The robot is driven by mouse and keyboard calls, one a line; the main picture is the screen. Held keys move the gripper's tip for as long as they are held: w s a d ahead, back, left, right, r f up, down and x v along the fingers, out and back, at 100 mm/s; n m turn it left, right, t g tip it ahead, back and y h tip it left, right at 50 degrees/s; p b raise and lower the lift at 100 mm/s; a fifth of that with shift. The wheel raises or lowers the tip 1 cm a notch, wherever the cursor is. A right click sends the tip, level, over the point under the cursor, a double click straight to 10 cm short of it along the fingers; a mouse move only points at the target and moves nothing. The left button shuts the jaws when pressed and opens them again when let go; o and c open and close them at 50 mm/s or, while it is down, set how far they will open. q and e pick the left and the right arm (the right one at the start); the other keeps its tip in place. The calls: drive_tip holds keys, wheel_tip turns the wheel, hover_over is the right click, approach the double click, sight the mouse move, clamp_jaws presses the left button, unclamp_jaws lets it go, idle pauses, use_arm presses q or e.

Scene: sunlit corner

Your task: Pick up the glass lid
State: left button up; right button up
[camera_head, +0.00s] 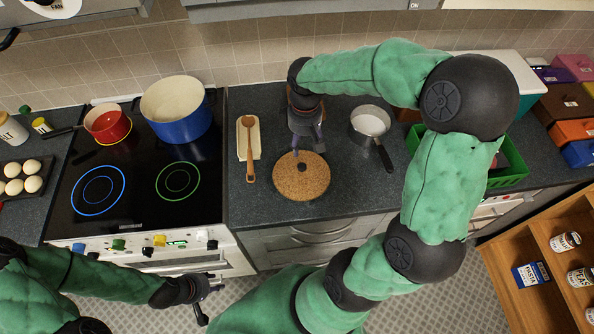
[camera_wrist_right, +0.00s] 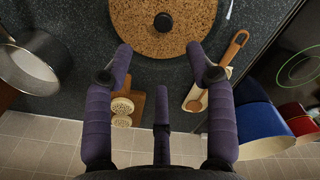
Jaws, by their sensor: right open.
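A round cork mat (camera_head: 300,188) lies on the dark counter right of the stove. In the right wrist view the cork (camera_wrist_right: 125,20) has a black knob (camera_wrist_right: 163,22) at its middle. The knob looks like the glass lid's handle; clear glass is hard to make out over the cork. My right gripper (camera_head: 307,150) is above the mat's back edge, pointing down. In its wrist view my right gripper (camera_wrist_right: 161,55) has its fingers wide apart and empty, with the knob beyond the tips. My left gripper (camera_head: 211,300) is low in front of the stove, fingers apart and empty.
A steel saucepan (camera_head: 371,122) stands right of the mat, a wooden spoon on a rest (camera_head: 249,150) left of it. A green crate (camera_head: 510,165) is farther right. The stove holds a blue pot (camera_head: 182,125) and a red pan (camera_head: 108,125). Counter in front of the mat is narrow.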

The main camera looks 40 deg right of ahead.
hover_over(302, 166)
drive_tip(key=f, duration=0.3)
drive_tip(key=f+b, duration=0.1)
drive_tip(key=f, duration=0.1)
drive_tip(key=shift+d+f, duration=0.25)
drive_tip(key=shift+f, duration=0.1)
drive_tip(key=f, duration=0.4)
drive_tip(key=shift+a+b, duration=0.3)
drive_tip(key=shift+b, duration=0.1)
drive_tip(key=shift+f, duration=0.6)
drive_tip(key=shift+c, duration=0.3)
clamp_jaws()
